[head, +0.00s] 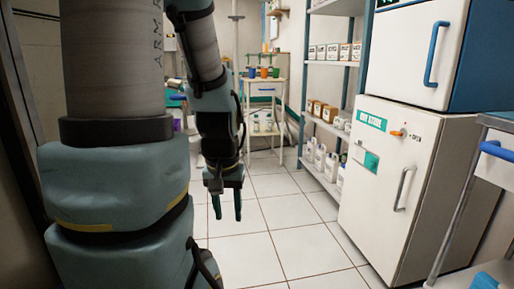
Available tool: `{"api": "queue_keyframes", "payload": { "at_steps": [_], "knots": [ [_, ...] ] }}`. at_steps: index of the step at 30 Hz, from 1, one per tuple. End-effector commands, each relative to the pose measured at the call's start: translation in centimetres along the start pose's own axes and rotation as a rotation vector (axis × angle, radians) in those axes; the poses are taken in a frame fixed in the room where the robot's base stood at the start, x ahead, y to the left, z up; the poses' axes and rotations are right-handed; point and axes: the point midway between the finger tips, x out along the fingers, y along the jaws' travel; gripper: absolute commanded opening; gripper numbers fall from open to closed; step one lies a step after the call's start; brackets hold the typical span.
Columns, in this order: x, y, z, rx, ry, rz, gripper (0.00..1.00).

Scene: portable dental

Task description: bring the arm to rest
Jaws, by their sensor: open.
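My gripper (227,206) hangs at the end of my arm in the head view, left of the middle, with its fingers pointing down over the tiled floor. Its two fingers are apart and nothing shows between them. My arm comes down from the top of the picture, bent, beside my large grey and teal column on the left. The gripper touches nothing that I can see.
A white cabinet (375,185) with a blue-handled unit (413,55) above it stands at the right. Shelves (322,125) with boxes and bottles are behind it. A small cart (264,88) with colored containers stands at the back. The tiled floor (290,235) ahead is clear.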

Motion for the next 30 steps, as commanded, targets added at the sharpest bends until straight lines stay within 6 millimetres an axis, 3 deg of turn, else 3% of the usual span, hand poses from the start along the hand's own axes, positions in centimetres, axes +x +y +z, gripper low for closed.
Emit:
{"api": "queue_keyframes", "payload": {
  "at_steps": [1, 3, 30],
  "knots": [
    [-2.1, 0.0, 0.6, -0.028, -0.022, 0.005, 0.44],
    [-4.2, 0.1, 0.0, -0.019, -0.016, 0.004, 0.44],
    [-31.1, 0.0, -4.3, -0.01, -0.012, 0.002, 0.44]
  ]
}}
